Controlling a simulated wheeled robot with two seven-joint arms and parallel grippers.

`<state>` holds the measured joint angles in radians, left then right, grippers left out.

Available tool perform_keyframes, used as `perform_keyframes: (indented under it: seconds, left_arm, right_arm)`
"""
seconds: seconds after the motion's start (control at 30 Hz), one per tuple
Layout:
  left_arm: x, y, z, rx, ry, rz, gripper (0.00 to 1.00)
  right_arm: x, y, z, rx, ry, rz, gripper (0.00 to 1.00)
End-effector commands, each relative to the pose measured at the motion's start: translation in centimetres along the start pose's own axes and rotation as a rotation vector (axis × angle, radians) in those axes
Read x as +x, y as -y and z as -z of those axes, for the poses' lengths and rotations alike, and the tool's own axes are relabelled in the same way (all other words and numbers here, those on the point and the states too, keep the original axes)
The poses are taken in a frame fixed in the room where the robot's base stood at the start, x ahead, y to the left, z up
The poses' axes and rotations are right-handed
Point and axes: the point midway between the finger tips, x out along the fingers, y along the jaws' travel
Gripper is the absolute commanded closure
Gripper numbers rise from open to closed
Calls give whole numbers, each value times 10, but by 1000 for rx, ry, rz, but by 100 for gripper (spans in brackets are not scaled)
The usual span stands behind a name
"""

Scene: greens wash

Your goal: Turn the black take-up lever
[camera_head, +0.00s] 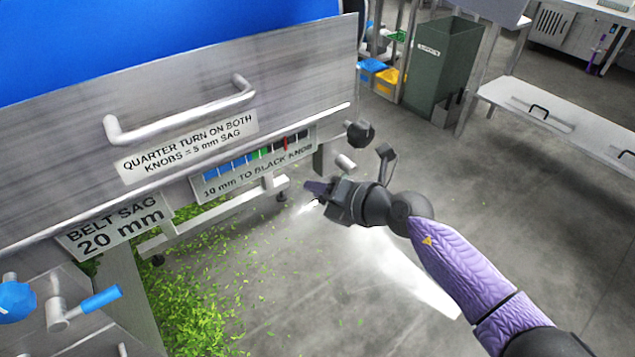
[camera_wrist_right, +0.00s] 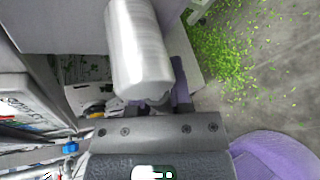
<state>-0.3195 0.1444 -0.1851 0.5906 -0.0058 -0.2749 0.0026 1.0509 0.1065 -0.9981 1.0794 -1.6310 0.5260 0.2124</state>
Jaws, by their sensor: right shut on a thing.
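My right gripper (camera_head: 316,190) reaches in from the right, below the steel machine's right end. Its fingers are shut. The black take-up lever is mostly hidden by the fingers, so I cannot make out its angle. A silver cylinder (camera_head: 345,161), apparently the lever's hub, sits just above the gripper. This cylinder (camera_wrist_right: 138,50) fills the upper middle of the right wrist view, close in front of the fingers (camera_wrist_right: 155,95). A black knob (camera_head: 360,134) is on the machine above the hub. My left gripper is not in view.
A blue lever (camera_head: 100,299) and blue knob (camera_head: 16,301) are at the machine's left. A scale (camera_head: 252,160) has a red pointer; a sign (camera_head: 118,226) reads "BELT SAG 20 mm". Greens (camera_head: 205,300) litter the floor. Open floor (camera_head: 530,190) lies to the right.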

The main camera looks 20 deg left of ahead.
Motion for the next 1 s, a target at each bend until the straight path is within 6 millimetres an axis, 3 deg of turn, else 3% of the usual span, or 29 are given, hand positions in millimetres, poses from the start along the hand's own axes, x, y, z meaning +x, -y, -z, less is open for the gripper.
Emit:
perform_keyframes:
  seconds: [0.57,0.6,0.73,1.0]
  left_arm:
    - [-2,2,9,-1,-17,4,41]
    - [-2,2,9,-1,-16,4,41]
    - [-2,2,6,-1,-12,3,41]
    - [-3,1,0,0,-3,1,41]
  right_arm:
    - [0,3,0,-30,6,14,100]
    - [0,3,0,-30,6,14,69]
    - [0,3,0,-30,6,14,42]
    - [0,2,0,-30,7,13,40]
